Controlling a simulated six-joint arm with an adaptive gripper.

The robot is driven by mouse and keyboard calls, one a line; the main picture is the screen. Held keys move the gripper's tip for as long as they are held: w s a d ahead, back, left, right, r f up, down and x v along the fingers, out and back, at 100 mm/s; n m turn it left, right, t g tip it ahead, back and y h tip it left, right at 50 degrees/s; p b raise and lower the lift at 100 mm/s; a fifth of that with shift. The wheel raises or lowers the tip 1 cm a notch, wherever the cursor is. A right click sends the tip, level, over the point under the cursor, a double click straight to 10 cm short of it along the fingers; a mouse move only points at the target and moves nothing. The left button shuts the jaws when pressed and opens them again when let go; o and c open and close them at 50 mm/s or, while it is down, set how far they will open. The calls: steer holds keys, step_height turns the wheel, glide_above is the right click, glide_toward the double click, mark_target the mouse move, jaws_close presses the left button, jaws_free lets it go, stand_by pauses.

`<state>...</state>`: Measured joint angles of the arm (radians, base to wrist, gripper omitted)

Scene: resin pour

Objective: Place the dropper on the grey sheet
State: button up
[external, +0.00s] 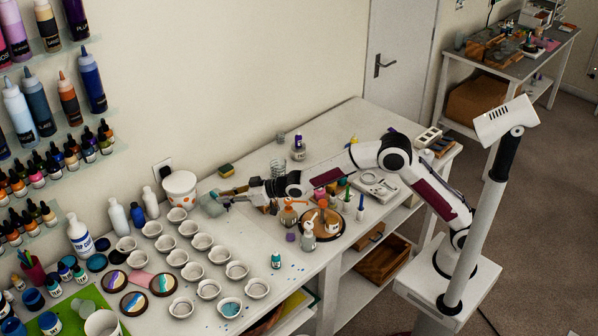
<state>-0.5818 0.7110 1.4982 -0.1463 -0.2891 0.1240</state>
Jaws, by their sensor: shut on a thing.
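My gripper (222,195) is at the end of my outstretched arm, low over the back left part of the white table. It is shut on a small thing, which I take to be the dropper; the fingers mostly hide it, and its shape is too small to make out. A crumpled grey patch (212,208), which looks like the grey sheet, lies just under and left of the fingertips. I cannot tell whether the held thing touches it.
A white bucket with orange spots (180,187) stands close left of my gripper. Several small white cups (203,241) fill the table in front. A round wooden tray (332,240) with bottles stands below my forearm.

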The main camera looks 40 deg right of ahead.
steer(key=shift+f, duration=0.1)
steer(key=shift+f, duration=3.05)
steer(key=shift+f, duration=1.85)
steer(key=shift+f, duration=0.1)
steer(key=o, duration=0.7)
steer(key=shift+v, duration=3.8)
